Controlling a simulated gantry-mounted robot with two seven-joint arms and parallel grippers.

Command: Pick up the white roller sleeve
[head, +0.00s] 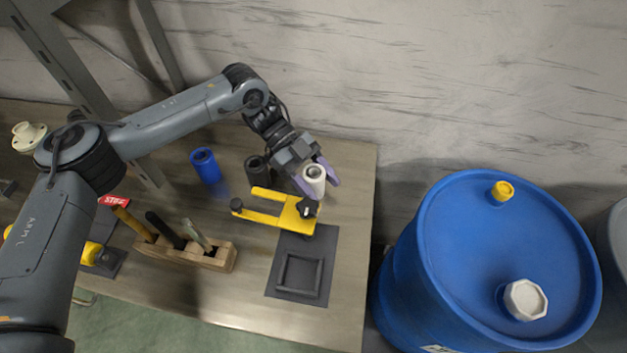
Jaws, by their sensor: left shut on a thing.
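The white roller sleeve (316,174) is a short hollow cylinder near the right end of the workbench, with its open top facing up. My left gripper (320,183) comes down over it from the upper left, and its purple fingers are closed on the sleeve from both sides. The sleeve's lower part is partly hidden by the fingers. I cannot tell whether it touches the bench. My right gripper is not in view.
A black sleeve (256,168) and a blue sleeve (205,165) stand to the left. A yellow bracket (270,217) lies just in front, by a dark mat (286,256). A wooden tool block (222,257) is front left. A blue drum (450,240) stands right of the bench.

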